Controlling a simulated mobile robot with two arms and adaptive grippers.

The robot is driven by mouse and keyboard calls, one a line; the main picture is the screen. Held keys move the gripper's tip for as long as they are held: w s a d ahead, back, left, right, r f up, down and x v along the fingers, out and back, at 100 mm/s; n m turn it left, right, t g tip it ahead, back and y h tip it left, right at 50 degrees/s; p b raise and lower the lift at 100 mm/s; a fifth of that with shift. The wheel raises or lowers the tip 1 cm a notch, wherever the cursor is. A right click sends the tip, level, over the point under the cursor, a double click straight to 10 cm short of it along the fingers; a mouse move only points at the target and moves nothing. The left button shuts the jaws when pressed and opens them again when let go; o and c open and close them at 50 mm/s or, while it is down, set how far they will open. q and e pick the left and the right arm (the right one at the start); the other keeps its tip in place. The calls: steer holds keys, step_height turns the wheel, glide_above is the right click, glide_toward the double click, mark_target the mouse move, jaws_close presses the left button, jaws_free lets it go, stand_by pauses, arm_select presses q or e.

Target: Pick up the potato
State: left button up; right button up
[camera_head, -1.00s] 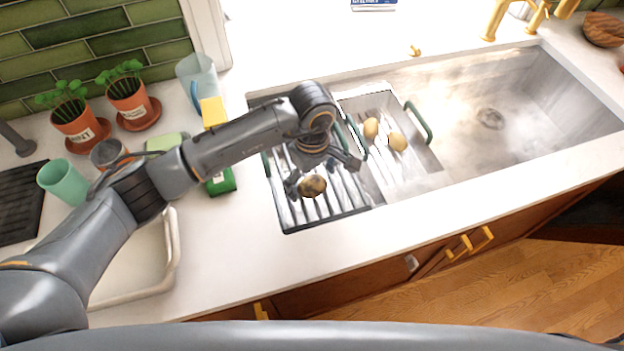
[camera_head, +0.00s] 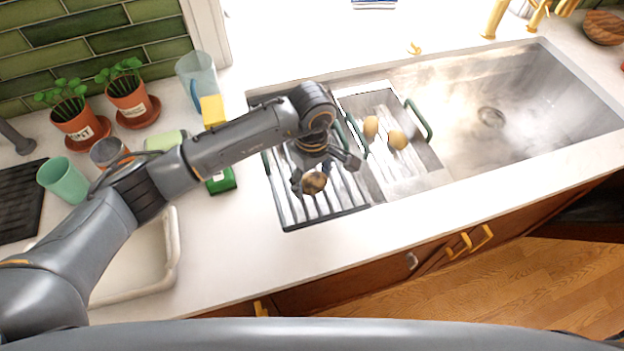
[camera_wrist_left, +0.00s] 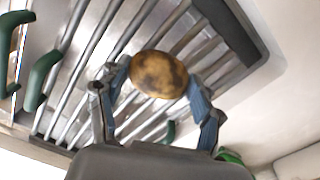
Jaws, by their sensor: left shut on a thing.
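A brown, dark-spotted potato (camera_head: 314,182) is at my left gripper (camera_head: 324,176), over the left ribbed rack (camera_head: 335,204) in the sink. In the left wrist view, the potato (camera_wrist_left: 159,75) sits between the two blue-padded fingers of the left gripper (camera_wrist_left: 160,88), which are shut on it. The rack's metal bars (camera_wrist_left: 80,70) show behind it. I cannot tell how far the potato is above the bars. Two lighter potatoes (camera_head: 397,140) (camera_head: 371,127) lie in the tray to the right. My right gripper is not in view.
The steel sink basin (camera_head: 500,150) to the right is empty. Green handles (camera_head: 418,118) stand up from the tray's edge. The front counter strip is clear.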

arm_select(q)
steer(key=shift+r+b, duration=0.3)
steer(key=shift+r, duration=0.05)
steer(key=s+d+r+b, duration=0.3)
steer(key=d+r+b, duration=0.3)
steer(key=d+r, duration=0.6)
steer(key=shift+s+d, duration=0.15)
steer(key=shift+d, duration=0.75)
steer(key=shift+a, duration=0.1)
